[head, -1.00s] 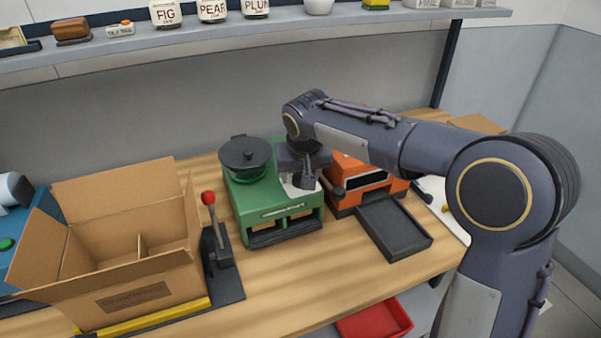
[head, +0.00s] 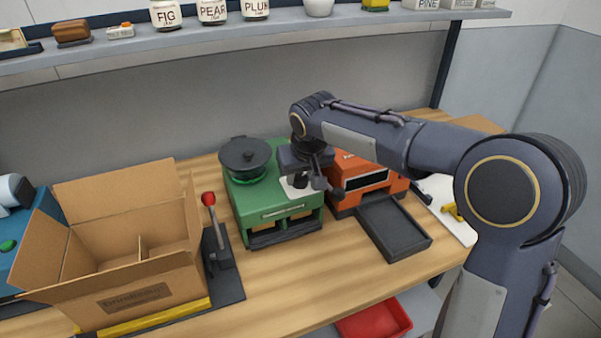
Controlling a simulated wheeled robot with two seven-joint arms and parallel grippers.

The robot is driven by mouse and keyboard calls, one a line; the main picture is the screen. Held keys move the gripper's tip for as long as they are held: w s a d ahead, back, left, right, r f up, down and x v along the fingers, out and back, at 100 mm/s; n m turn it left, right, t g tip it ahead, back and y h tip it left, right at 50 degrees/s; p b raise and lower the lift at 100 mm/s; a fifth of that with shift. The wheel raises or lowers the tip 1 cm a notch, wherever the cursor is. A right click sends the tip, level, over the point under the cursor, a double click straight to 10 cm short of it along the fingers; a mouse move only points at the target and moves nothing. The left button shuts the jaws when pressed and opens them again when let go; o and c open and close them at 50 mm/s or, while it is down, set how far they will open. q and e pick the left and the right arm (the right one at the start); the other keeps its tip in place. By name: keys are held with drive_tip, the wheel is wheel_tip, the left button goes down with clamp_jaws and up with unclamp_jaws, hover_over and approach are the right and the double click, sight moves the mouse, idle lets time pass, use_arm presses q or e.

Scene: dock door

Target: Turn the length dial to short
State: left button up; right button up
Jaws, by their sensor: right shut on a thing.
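A green machine (head: 278,210) stands mid-bench, with a black lidded pot (head: 246,157) on its top left. On its top right is a pale plate (head: 292,191), where the length dial appears to sit. My right gripper (head: 305,183) points down over this plate and is shut on the dial, which it mostly hides. I cannot read the dial's marks or its setting. My left gripper is not in view.
An orange machine (head: 357,178) with a dark tray (head: 393,228) stands close on the right. An open cardboard box (head: 150,286) and a red-knobbed lever (head: 209,199) are on the left. A shelf (head: 300,24) with jars runs above. A red bin (head: 375,320) sits below the bench front.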

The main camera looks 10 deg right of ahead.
drive_tip(key=n+y+p, duration=0.1)
drive_tip(key=n, duration=0.2)
drive_tip(key=shift+d+r, duration=0.1)
drive_tip(key=shift+d, duration=0.1)
drive_tip(key=n+p, duration=0.1)
drive_tip(key=n, duration=0.1)
drive_tip(key=n+g+y+p, duration=0.1)
drive_tip(key=n, duration=0.1)
drive_tip(key=shift+w+y, duration=0.1)
drive_tip(key=shift+y, duration=0.2)
drive_tip(key=n+g+y+p, duration=0.1)
drive_tip(key=n+p, duration=0.1)
drive_tip(key=n, duration=0.2)
drive_tip(key=shift+w, duration=0.1)
drive_tip(key=shift+w+d+n+g+p, duration=0.1)
drive_tip(key=shift+n+g+p, duration=0.6)
drive_tip(key=shift+n, duration=0.9)
drive_tip(key=o, duration=1)
drive_tip(key=shift+c, duration=0.2)
